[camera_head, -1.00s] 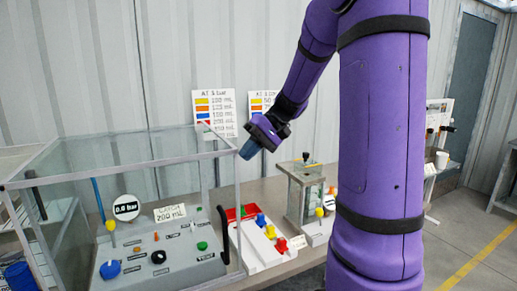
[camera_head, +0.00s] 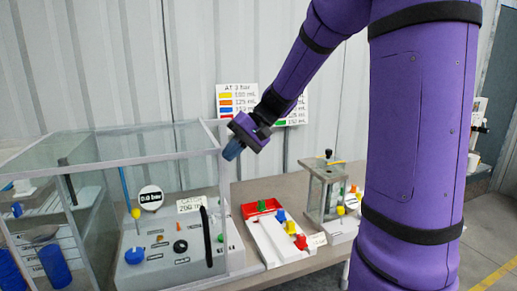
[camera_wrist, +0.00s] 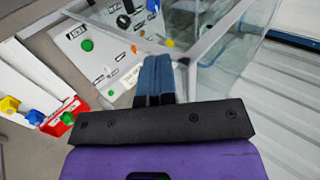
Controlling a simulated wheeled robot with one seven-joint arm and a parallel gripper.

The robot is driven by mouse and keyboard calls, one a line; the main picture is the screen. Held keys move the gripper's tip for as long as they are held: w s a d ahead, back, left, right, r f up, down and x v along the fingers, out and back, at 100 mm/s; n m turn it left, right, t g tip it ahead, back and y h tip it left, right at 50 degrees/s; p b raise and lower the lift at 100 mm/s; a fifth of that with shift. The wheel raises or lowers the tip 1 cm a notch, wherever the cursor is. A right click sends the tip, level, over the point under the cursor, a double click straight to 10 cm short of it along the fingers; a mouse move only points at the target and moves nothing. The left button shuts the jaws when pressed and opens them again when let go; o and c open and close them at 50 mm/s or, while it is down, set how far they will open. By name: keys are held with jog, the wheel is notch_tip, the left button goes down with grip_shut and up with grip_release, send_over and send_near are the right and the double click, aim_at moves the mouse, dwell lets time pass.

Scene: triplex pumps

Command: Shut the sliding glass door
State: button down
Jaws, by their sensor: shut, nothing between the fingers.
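A glass case with a pale frame (camera_head: 110,164) stands on the bench at the left. Its clear panes make the door's outline hard to separate from the fixed glass. A dark upright bar that looks like a handle (camera_head: 205,235) is at the right of the front; a second dark bar (camera_head: 68,182) is at the left. My gripper (camera_head: 231,152) is shut and empty, pointing down beside the case's upper right front corner. In the wrist view its blue fingers (camera_wrist: 154,65) are together near the frame's corner (camera_wrist: 184,60). I cannot tell whether they touch it.
Inside the case are a control panel with a blue knob (camera_head: 135,256) and blue cylinders (camera_head: 53,265). Right of it are a white tray with coloured valves (camera_head: 278,238) and a small glass-sided unit (camera_head: 325,190). A corrugated wall (camera_head: 180,60) stands behind.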

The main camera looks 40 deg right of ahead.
aim_at(66, 172)
jog(key=w+a, duration=0.3)
jog(key=a, duration=0.8)
jog(key=w+a, duration=0.3)
jog(key=a, duration=0.8)
jog(key=w+a, duration=0.3)
jog(key=a, duration=0.9)
jog(key=shift+w, duration=0.35)
jog(key=shift+w+a+r, duration=0.1)
jog(key=shift+a, duration=0.35)
